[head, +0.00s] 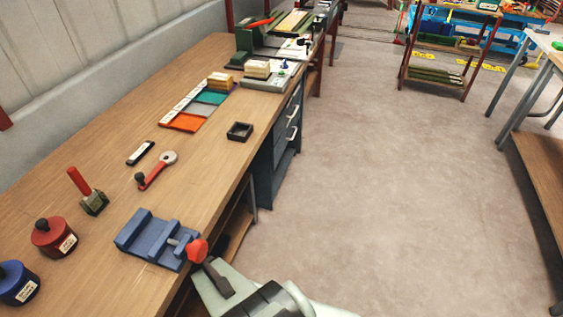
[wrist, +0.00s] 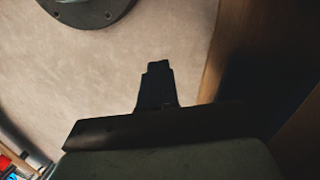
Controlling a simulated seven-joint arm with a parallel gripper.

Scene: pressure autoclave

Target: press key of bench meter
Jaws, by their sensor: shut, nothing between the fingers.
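No object in either view can be clearly told as the bench meter, and no key on one can be made out. A small black device with a pale label (head: 140,153) lies on the wooden bench, too small to identify. My gripper (head: 212,270) is at the bottom of the head view, beside the bench's front edge and close to the red knob of a blue vise. In the wrist view my gripper's dark fingers (wrist: 157,70) are together and empty, with floor behind them.
The blue vise (head: 150,238) stands at the bench edge, its red knob (head: 197,250) sticking out. A red-handled tool (head: 157,170), a black tray (head: 240,131), a red pot (head: 54,238) and a blue pot (head: 17,284) stand on the bench (head: 195,85).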

